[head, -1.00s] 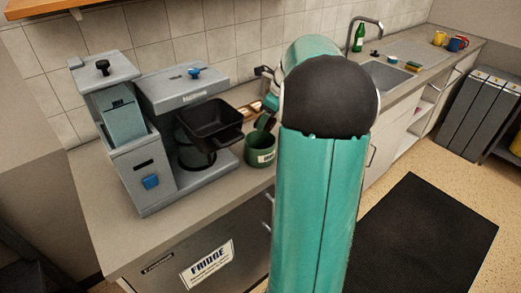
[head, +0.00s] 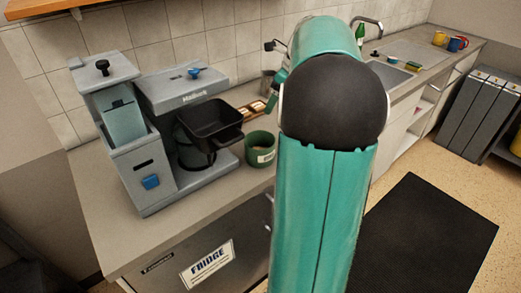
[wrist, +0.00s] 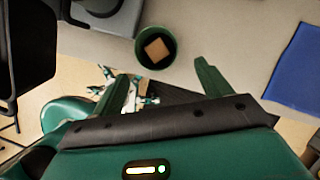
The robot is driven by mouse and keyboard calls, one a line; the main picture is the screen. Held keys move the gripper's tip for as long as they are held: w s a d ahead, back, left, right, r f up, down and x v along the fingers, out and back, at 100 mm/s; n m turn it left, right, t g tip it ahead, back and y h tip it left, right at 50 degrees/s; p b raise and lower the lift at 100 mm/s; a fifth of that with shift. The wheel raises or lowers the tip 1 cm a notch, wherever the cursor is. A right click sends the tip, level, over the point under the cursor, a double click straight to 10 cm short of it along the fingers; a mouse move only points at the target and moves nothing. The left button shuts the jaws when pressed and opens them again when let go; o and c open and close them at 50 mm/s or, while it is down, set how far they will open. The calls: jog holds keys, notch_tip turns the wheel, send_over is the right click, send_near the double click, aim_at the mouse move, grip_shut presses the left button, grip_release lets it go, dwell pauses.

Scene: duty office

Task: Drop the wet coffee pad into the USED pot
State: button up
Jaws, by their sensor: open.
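The USED pot is a dark green pot with a white label (head: 261,150), standing on the counter just right of the coffee machine. It also shows from above in the wrist view (wrist: 141,55). A brown, squarish coffee pad (wrist: 158,47) lies inside the pot in the wrist view. My gripper (wrist: 161,69) is open and empty, its two green fingers apart, with the pot beyond the fingertips. In the head view my arm hides most of the gripper.
The grey coffee machine (head: 158,175) with its black filter basket (head: 210,122) stands close left of the pot. A small wooden tray (head: 252,110) lies behind it. A blue cloth-like sheet (wrist: 298,65) is at the right of the wrist view. The sink lies farther right.

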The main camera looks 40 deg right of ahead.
jog(key=v, duration=0.5)
jog(key=shift+s+r, duration=0.1)
jog(key=shift+r, duration=0.2)
jog(key=shift+d, duration=0.1)
